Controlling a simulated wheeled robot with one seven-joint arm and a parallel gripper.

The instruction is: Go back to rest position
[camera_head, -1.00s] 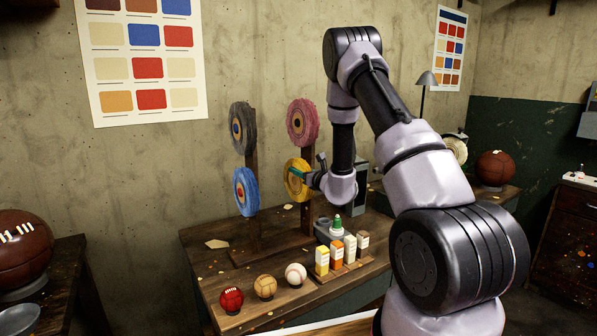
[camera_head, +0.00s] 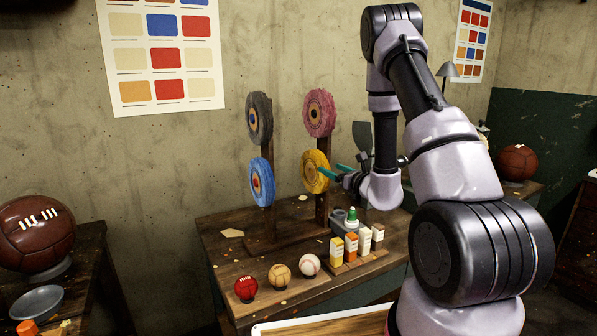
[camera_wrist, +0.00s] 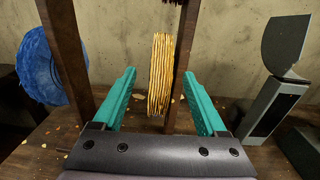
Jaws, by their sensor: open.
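My gripper (camera_head: 336,171) is open, its two teal fingers spread apart. In the head view its fingertips are just right of the yellow wheel (camera_head: 314,173) on a wooden post. In the wrist view (camera_wrist: 158,74) this yellow wheel (camera_wrist: 161,62) stands edge-on in line with the gap between the fingers, with clear space on both sides. Nothing is gripped. My arm reaches over the bench from the right, folded high at the elbow.
A pink wheel (camera_head: 319,112) hangs above the yellow one, with grey (camera_head: 258,118) and blue (camera_head: 261,182) wheels left of it.

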